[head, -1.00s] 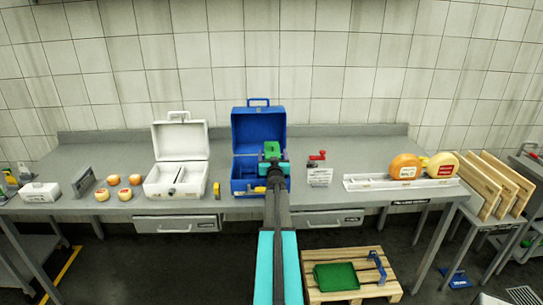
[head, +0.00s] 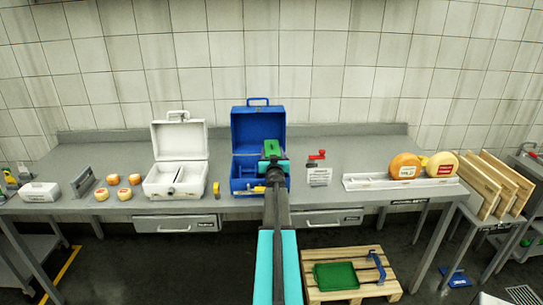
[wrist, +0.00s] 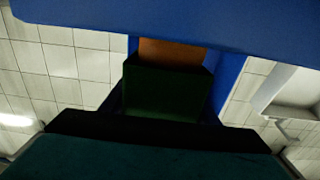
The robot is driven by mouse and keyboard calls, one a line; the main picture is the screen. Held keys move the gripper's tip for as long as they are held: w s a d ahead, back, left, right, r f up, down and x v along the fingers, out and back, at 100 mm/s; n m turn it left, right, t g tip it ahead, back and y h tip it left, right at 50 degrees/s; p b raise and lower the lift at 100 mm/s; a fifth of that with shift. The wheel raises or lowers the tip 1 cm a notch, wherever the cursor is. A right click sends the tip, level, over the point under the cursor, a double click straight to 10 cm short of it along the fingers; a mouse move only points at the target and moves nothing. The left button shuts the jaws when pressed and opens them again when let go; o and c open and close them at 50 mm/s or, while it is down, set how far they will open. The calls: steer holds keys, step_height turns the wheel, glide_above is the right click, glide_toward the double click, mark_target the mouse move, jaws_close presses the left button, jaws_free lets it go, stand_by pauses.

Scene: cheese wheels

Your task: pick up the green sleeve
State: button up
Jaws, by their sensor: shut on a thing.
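The green sleeve (head: 271,148) is between the jaws of my gripper (head: 271,157), at the open blue case (head: 258,119). In the wrist view the sleeve (wrist: 164,92) is a dark green block straight ahead of my gripper (wrist: 165,118), with an orange part (wrist: 172,52) showing just beyond it. My gripper is shut on the sleeve. My arm and gripper hide part of the case's inside and the sleeve's lower side, so I cannot tell whether the sleeve touches the case.
An open white case (head: 179,141) stands left of the blue case. The tiled wall rises behind the bench.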

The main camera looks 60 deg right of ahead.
steer(key=shift+r+p, duration=1.65)
steer(key=shift+r, duration=3.1)
